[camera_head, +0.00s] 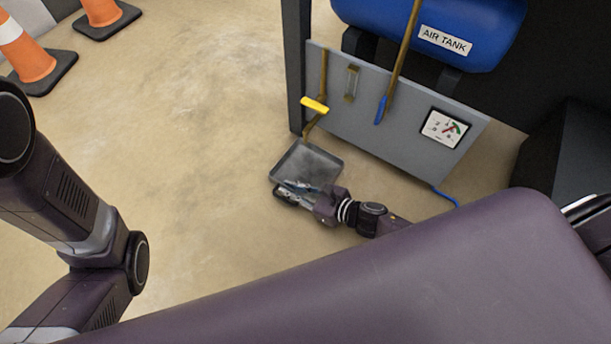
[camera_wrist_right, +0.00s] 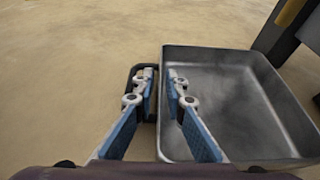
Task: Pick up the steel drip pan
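The steel drip pan (camera_head: 318,161) is a shallow grey rectangular tray lying on the floor in front of the grey panel. In the right wrist view the pan (camera_wrist_right: 240,100) fills the right side, with a dark loop (camera_wrist_right: 133,76), apparently a handle, by its left wall. My right gripper (camera_head: 289,190) is at the pan's near edge. In the wrist view, the right gripper's blue-padded fingers (camera_wrist_right: 160,78) stand apart on either side of the left wall, one over the loop, one over the inside. Contact cannot be told. My left gripper is out of view.
A grey panel (camera_head: 390,120) with a gauge (camera_head: 443,128) stands behind the pan, below a blue air tank (camera_head: 440,25). A yellow handle (camera_head: 314,105) is beside the post (camera_head: 296,60). Orange cones (camera_head: 27,55) stand far left. The floor left of the pan is clear.

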